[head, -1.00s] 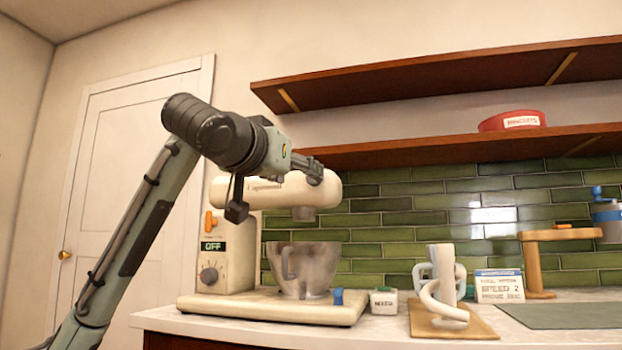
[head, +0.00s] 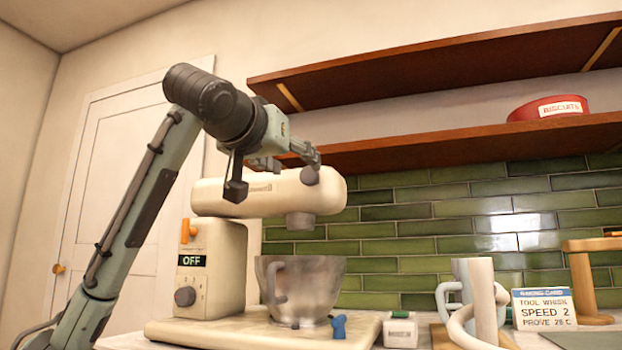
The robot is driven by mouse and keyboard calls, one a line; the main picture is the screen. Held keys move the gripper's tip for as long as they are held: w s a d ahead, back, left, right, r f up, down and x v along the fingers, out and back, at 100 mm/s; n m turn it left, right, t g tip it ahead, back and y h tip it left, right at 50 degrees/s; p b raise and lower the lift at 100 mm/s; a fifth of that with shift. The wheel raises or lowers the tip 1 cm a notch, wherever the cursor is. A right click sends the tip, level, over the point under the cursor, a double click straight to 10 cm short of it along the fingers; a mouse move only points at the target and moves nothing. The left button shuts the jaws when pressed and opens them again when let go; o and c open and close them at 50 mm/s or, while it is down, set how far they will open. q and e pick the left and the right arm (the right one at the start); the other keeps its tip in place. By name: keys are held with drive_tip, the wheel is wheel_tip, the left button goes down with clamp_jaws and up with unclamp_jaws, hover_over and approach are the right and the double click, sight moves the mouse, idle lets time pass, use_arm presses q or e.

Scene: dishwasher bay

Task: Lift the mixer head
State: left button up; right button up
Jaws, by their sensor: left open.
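The cream mixer head (head: 265,196) lies level on top of its stand (head: 217,262), above a grey bowl (head: 300,288) with a handle. A grey hub hangs from the head's underside over the bowl. The stand carries an orange lever (head: 188,230), a display reading OFF and a dial (head: 185,297). My left gripper (head: 305,152) is open at the top of the head, near its front end. A dark round knob at the head's front is close to the fingers; I cannot tell whether they touch. My right gripper is out of view.
A wooden shelf (head: 420,151) runs just behind and right of my left gripper, with a red biscuit tin (head: 549,108) on it. A small white box (head: 399,330), a pale looped attachment (head: 483,305) and a baking card (head: 544,309) stand right of the mixer.

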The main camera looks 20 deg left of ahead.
sight(307, 175)
use_arm(q)
drive_tip(key=w, duration=0.6)
drive_tip(key=shift+w+d, duration=0.1)
drive_tip(key=shift+w, duration=0.2)
drive_tip(key=shift+c, duration=0.5)
clamp_jaws()
